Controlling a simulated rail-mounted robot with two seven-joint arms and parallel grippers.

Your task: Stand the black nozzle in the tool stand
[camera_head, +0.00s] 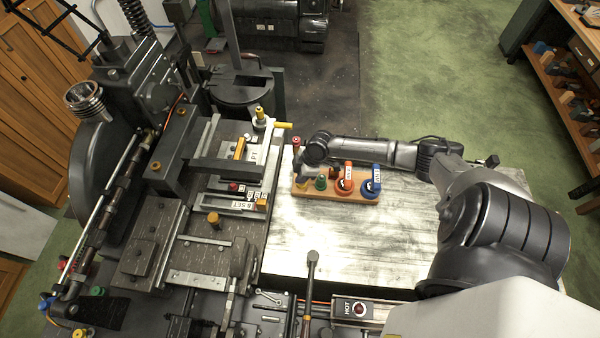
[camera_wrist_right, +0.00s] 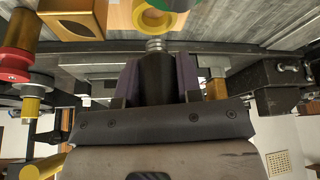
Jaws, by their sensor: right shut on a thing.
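My right gripper (camera_head: 304,183) is over the left end of the wooden tool stand (camera_head: 345,200) in the head view. In the right wrist view, my right gripper (camera_wrist_right: 157,72) is shut on the black nozzle (camera_wrist_right: 157,80), a dark body between the two purplish fingers with a ridged metal end. A yellow ring (camera_wrist_right: 152,22) lies just beyond that metal end, close to wood of the stand (camera_wrist_right: 118,18). I cannot tell whether the nozzle touches the stand. In the head view the nozzle is too small and covered to make out. My left gripper is not in view.
The stand also holds a green piece (camera_head: 320,183), an orange-red tool (camera_head: 344,185) and a blue tool (camera_head: 370,187). The metal table (camera_head: 340,245) is clear in front. The casting machine (camera_head: 185,200) with its levers fills the left side.

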